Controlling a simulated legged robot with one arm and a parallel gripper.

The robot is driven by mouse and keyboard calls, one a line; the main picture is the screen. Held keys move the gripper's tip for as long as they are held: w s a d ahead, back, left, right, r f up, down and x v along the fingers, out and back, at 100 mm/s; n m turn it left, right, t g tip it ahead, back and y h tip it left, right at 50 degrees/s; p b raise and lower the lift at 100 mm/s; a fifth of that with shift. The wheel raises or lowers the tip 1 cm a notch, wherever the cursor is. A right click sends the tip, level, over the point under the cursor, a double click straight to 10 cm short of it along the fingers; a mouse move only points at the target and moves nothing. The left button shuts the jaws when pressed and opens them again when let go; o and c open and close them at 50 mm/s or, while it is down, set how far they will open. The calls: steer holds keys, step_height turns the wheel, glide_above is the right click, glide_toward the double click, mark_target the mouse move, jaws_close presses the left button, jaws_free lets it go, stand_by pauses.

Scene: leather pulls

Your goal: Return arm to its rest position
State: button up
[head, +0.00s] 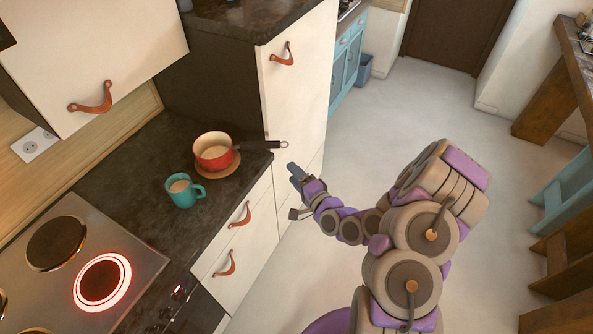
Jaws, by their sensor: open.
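My gripper (294,193) is open and empty at the end of my arm. It is in front of the white drawers, just right of the dark counter's edge and below the end of the pan handle. My purple and beige arm (400,230) is bent and reaches left over the floor. No other object is between the fingers.
An orange saucepan (213,150) stands on a round wooden trivet on the dark counter (130,150), its black handle jutting past the edge. A teal mug (183,191) stands nearby. One hob ring (102,282) glows red. Open floor (420,120) lies right; wooden furniture (560,90) is at far right.

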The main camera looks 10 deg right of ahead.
steer(key=shift+s+d+p, duration=0.1)
steer(key=shift+s+p, duration=0.2)
